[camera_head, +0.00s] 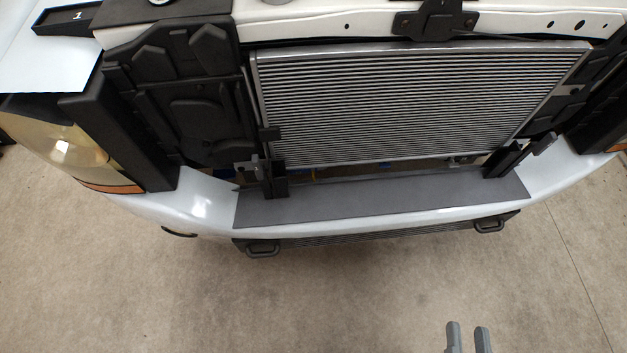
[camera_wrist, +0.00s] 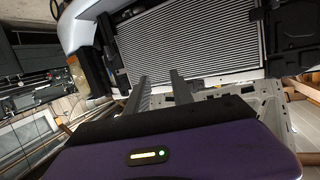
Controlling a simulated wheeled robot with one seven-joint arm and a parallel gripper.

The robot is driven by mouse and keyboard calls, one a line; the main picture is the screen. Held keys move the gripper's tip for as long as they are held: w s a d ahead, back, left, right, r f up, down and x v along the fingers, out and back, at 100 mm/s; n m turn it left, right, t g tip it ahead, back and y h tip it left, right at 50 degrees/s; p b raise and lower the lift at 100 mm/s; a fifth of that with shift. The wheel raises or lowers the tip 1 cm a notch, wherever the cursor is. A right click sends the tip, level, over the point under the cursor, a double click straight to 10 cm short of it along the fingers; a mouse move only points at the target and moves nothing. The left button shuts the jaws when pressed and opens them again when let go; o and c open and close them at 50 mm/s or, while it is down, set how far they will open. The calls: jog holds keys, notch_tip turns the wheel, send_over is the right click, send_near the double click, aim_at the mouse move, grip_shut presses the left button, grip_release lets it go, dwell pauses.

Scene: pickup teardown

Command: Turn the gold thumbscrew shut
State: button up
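I cannot make out a gold thumbscrew for sure in either view. A small fitting (camera_head: 457,160) shows under the lower right edge of the radiator (camera_head: 410,100) in the head view, too small to identify. The radiator also shows in the wrist view (camera_wrist: 190,45), tilted in the picture. My gripper (camera_head: 468,327) is at the bottom edge of the head view, over the floor and in front of the bumper, well apart from it. In the wrist view (camera_wrist: 160,76) its two fingers stand apart with nothing visible between them.
The white bumper (camera_head: 200,203) with a dark top plate (camera_head: 380,200) crosses below the radiator. Black brackets (camera_head: 277,178) stand at both lower radiator corners. The floor (camera_head: 330,300) before the bumper is clear.

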jog(key=w+a+f+m+b, duration=0.15)
jog(key=w+a+f, duration=0.25)
jog(key=w+f, duration=0.45)
jog(key=w+a+f+h+b, duration=0.1)
jog(key=w+a+f+b, duration=0.4)
jog(key=w, duration=0.7)
jog(key=w+a+f+m, duration=0.1)
jog(key=w+a+f, duration=0.2)
jog(key=w+f, duration=0.6)
jog(key=n+g+y, duration=0.2)
jog(key=n+y, duration=0.2)
jog(key=n, duration=0.3)
send_near(314, 179)
jog(key=shift+w+f+b, duration=0.25)
jog(key=shift+w+b, duration=0.1)
jog(key=shift+w, duration=0.3)
jog(key=shift+n+y, duration=0.3)
jog(key=shift+n, duration=0.05)
jog(key=shift+b+x, duration=0.75)
jog(key=shift+x, duration=3.15)
grip_shut()
